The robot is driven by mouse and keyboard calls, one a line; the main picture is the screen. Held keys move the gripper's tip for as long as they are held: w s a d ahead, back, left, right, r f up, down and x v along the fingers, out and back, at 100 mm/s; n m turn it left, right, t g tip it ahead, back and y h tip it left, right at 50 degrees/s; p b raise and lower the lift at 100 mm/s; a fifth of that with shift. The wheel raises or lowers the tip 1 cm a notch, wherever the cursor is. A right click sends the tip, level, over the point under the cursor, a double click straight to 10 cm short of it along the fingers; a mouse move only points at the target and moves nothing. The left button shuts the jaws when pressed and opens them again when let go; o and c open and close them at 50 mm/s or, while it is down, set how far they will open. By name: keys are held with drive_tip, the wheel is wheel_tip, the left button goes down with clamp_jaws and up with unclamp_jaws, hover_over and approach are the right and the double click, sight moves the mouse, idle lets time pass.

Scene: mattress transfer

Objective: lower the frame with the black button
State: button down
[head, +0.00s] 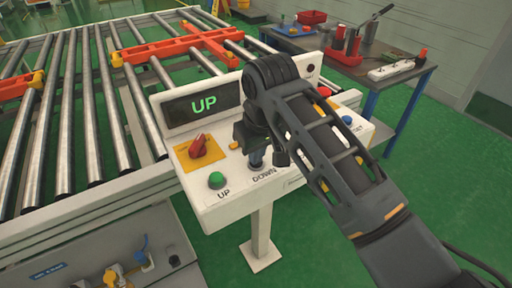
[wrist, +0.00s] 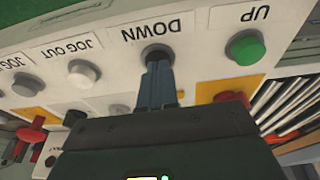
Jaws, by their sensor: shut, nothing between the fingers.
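The control panel (head: 236,196) is a white box on a post, and its display (head: 203,104) reads UP in green. The black button (wrist: 157,52) is labelled DOWN in the wrist view, where the picture is upside down. My gripper (wrist: 158,68) is shut and empty, with its fingertips right at the black button and covering part of it. I cannot tell whether the tips touch or press it. In the head view my gripper (head: 255,160) points down at the panel above the DOWN label. The frame (head: 60,200) with metal rollers and orange-red crossbars is at left.
A green UP button (head: 217,180) is beside the black one, and a red rotary switch (head: 203,147) on a yellow plate is behind. A workbench (head: 400,72) with tools stands at back right.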

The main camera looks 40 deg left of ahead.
sight(259, 172)
drive_tip(key=shift+f, duration=0.45)
drive_tip(key=r+p, duration=0.4)
drive_tip(key=r, duration=0.1)
drive_tip(key=shift+a+p, duration=0.3)
drive_tip(key=b+v, duration=0.2)
drive_tip(key=v, duration=0.7)
drive_tip(key=shift+d+r+b, duration=0.15)
drive_tip(key=shift+r+b, duration=0.05)
drive_tip(key=shift+b, duration=0.1)
